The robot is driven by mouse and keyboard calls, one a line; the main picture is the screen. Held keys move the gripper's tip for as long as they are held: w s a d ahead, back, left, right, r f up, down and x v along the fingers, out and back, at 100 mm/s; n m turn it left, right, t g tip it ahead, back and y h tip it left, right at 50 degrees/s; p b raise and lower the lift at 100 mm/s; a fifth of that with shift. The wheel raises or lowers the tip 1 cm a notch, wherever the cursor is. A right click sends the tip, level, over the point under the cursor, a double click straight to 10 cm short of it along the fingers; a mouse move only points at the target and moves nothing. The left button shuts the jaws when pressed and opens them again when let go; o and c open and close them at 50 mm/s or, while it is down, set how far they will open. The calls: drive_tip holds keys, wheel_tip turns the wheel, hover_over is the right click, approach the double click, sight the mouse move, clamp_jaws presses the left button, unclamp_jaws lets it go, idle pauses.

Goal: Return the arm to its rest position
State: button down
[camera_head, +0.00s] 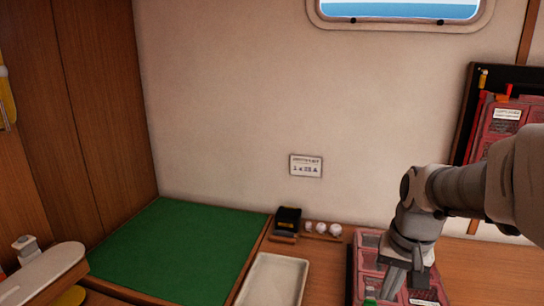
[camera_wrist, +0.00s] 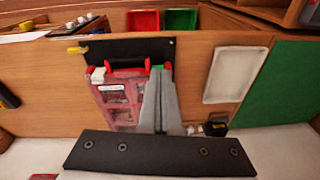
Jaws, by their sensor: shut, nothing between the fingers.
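My gripper (camera_head: 390,292) is at the lower right of the head view, pointing down, shut and empty. In the wrist view my gripper's fingers (camera_wrist: 157,72) are together with nothing between them. They show in front of a translucent red organizer case (camera_wrist: 118,103), which lies on a black mat (camera_wrist: 100,48). In the head view the case (camera_head: 369,240) is behind and below the fingers, partly hidden by them. I cannot tell how far above it the fingers are.
A white tray (camera_head: 270,280) and a green mat (camera_head: 180,250) lie left of my gripper. A small black box (camera_head: 287,220) and several white round pieces stand by the wall. Another red case (camera_head: 500,115) is at the right, near my arm. Red (camera_wrist: 142,20) and green bins (camera_wrist: 181,20) show in the wrist view.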

drive_tip(key=s+a+r+n+t, duration=0.4)
drive_tip(key=s+a, duration=0.4)
drive_tip(key=s, duration=0.3)
drive_tip(key=shift+s+r+n, duration=0.15)
drive_tip(key=shift+r+n, duration=0.15)
drive_tip(key=shift+r, duration=0.55)
drive_tip(key=shift+a, duration=0.1)
